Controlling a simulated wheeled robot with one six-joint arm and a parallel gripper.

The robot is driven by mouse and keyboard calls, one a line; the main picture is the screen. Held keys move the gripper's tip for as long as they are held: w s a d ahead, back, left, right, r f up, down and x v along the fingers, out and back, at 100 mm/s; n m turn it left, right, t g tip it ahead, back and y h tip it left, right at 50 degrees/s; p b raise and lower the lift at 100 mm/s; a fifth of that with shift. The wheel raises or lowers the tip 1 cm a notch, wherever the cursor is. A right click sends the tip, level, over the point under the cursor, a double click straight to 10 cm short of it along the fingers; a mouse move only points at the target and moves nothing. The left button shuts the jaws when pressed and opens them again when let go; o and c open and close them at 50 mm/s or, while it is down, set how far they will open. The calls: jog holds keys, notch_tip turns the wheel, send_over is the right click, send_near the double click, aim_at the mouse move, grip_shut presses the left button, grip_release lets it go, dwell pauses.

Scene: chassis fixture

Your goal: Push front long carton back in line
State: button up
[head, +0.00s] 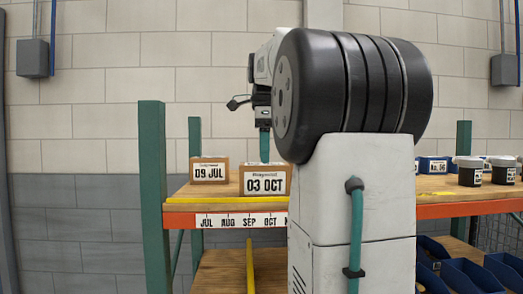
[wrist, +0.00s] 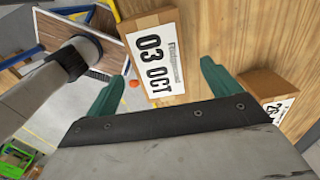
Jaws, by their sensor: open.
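The carton labelled 03 OCT (head: 265,183) stands upright on the wooden shelf board, close to its front edge. It sits nearer the front than the carton labelled 09 JUL (head: 209,172) to its left. The 03 OCT carton (wrist: 153,55) shows between and beyond the fingers. I cannot tell whether either finger touches it.
The shelf (head: 225,201) has a yellow line, an orange front beam and a month strip. Another carton (wrist: 268,97) lies right of the right finger in the wrist view. Dark tubs (head: 470,171) stand at the right. A green post (head: 152,200) bounds the left end.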

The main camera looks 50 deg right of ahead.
aim_at(264, 180)
jog(key=shift+f, duration=3.9)
jog(key=shift+c, duration=0.3)
